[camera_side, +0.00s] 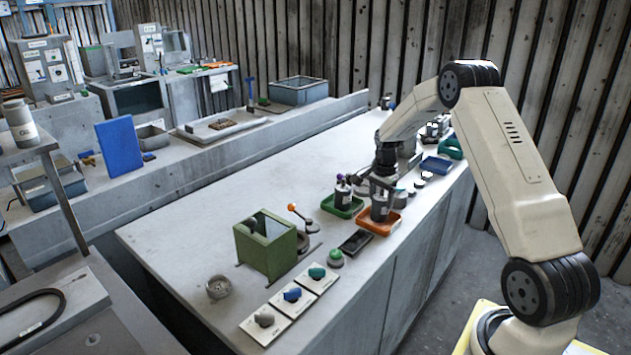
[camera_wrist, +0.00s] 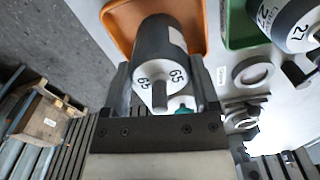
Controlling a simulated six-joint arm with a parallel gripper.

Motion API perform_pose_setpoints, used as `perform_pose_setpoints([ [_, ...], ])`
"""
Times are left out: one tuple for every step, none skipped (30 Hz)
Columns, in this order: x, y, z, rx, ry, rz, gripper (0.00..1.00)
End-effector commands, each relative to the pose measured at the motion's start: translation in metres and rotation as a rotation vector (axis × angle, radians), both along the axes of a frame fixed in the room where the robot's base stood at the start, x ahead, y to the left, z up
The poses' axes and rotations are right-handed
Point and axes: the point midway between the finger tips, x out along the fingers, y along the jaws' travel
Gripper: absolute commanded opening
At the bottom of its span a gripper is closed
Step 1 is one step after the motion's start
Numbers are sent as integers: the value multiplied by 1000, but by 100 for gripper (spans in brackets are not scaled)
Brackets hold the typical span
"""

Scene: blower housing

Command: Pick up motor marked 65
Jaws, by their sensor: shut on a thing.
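The motor marked 65 (camera_wrist: 165,50) is a dark cylinder with a white end face and a short shaft, seen in the wrist view. My gripper (camera_wrist: 165,90) is shut on it, one finger on each side. In the side view my gripper (camera_side: 381,184) is over the orange tray (camera_side: 391,225), and the motor (camera_side: 379,208) shows below it, at the tray. I cannot tell whether the motor touches the tray floor. The orange tray also shows behind the motor in the wrist view (camera_wrist: 118,22).
A green tray (camera_side: 343,212) beside it holds a motor marked 27 (camera_wrist: 290,25). A black tray (camera_side: 355,242), a green box (camera_side: 265,247) and an orange-knobbed lever (camera_side: 292,207) stand nearby. A blue tray (camera_side: 436,165) lies behind.

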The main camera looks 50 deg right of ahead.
Motion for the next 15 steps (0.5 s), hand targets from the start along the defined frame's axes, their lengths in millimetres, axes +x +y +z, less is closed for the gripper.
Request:
perform_pose_setpoints([
  [1,-1,7,-3,-4,0,0],
  [1,-1,11,-3,-4,0,0],
  [1,-1,17,-4,-4,0,0],
  [-1,1,19,-3,-3,0,0],
  [-3,2,21,-2,-3,0,0],
  [-6,3,25,-3,-3,0,0],
  [-8,5,28,-2,-3,0,0],
  [-10,6,31,-3,-3,0,0],
  [-13,8,35,-3,-3,0,0],
  [-15,9,38,-3,-3,0,0],
  [-17,11,42,-3,-4,0,0],
  [-21,13,46,-3,-3,0,0],
  [-23,14,50,-3,-4,0,0],
  [-26,16,53,-3,-3,0,0],
  [-30,18,58,-3,-4,0,0],
])
